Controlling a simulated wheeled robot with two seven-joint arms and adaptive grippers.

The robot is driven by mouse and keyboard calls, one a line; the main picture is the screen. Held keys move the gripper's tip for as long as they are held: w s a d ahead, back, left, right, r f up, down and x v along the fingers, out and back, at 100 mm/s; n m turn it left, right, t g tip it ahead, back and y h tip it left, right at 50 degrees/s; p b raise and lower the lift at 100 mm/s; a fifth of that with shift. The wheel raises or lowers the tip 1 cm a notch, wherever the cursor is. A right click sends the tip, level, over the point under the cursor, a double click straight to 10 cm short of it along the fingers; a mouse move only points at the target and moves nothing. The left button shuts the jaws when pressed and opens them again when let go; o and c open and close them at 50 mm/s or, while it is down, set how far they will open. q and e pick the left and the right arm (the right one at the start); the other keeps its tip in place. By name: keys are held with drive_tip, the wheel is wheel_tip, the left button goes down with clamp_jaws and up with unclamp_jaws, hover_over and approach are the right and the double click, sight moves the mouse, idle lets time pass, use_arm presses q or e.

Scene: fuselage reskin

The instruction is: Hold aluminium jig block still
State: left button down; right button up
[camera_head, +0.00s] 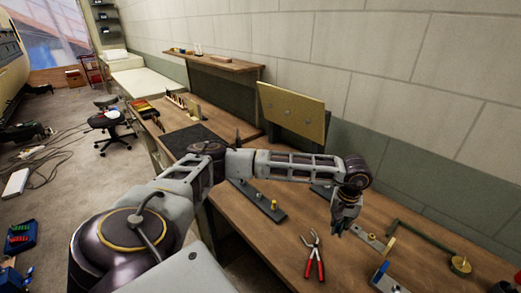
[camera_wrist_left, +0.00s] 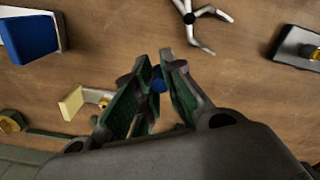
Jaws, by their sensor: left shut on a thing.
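My left gripper (camera_head: 341,226) is low over the wooden bench, pointing down. In the left wrist view its green-padded fingers (camera_wrist_left: 154,75) come close together at the tips around a small blue part (camera_wrist_left: 158,84). A silver bar, which looks like the aluminium jig block (camera_head: 372,240), lies beside the gripper with a yellow end piece and a brass knob. The yellow end (camera_wrist_left: 72,102) also shows left of the fingers. Its gripped part is mostly hidden by the fingers. My right gripper is not in view.
Red-handled pliers (camera_head: 314,258) lie left of the gripper. A dark bar with brass knobs (camera_head: 258,201) is farther left. A blue-ended metal piece (camera_head: 380,272) lies in front, and a long green tool (camera_head: 430,244) to the right. A yellowish panel (camera_head: 291,108) stands behind.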

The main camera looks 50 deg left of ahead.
use_arm(q)
drive_tip(key=m, duration=0.5)
drive_tip(key=shift+w, duration=0.1)
idle(0.8)
